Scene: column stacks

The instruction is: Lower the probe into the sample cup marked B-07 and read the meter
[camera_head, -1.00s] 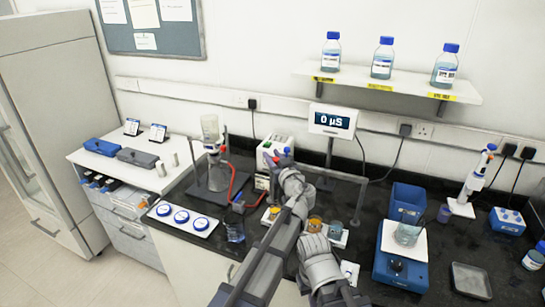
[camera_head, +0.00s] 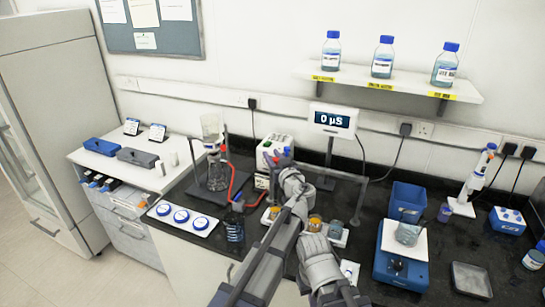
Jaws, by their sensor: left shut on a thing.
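The meter (camera_head: 332,119) stands on a post at the back of the bench and reads 0 µS. Sample cups with amber contents (camera_head: 314,223) and a greyish cup (camera_head: 336,229) stand in a row on a pale holder behind and beside my left arm. I cannot read a B-07 mark on any of them. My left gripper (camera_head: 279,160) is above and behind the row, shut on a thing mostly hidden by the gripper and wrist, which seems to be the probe.
A glass vessel on a stand (camera_head: 213,150) with red tubing is at the left. A blue balance (camera_head: 402,265) bearing a beaker (camera_head: 408,234) stands at the right, with a blue bin (camera_head: 406,202) behind it. A shelf (camera_head: 400,86) of bottles hangs above.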

